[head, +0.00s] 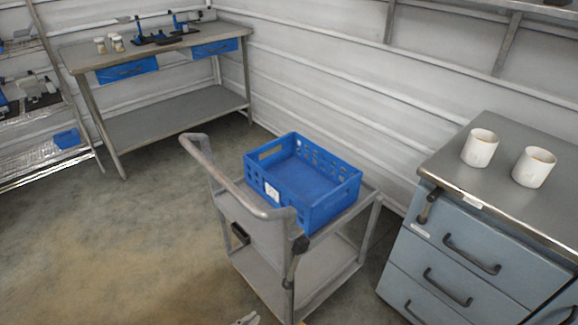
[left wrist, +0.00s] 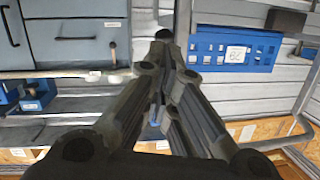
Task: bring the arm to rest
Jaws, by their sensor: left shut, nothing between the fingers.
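My left gripper barely shows at the bottom edge of the head view (head: 247,319), low in front of the cart. In the left wrist view my left gripper (left wrist: 162,42) fills the middle, its dark fingers drawn together with nothing between them. It is apart from the cart and the crate. My right gripper is in neither view.
A grey push cart (head: 262,262) carries an empty-looking blue crate (head: 335,203), which also shows in the left wrist view (left wrist: 207,48). A drawer cabinet (head: 440,262) with two white cups (head: 480,148) stands right. A workbench (head: 160,58) stands back left. Floor at left is clear.

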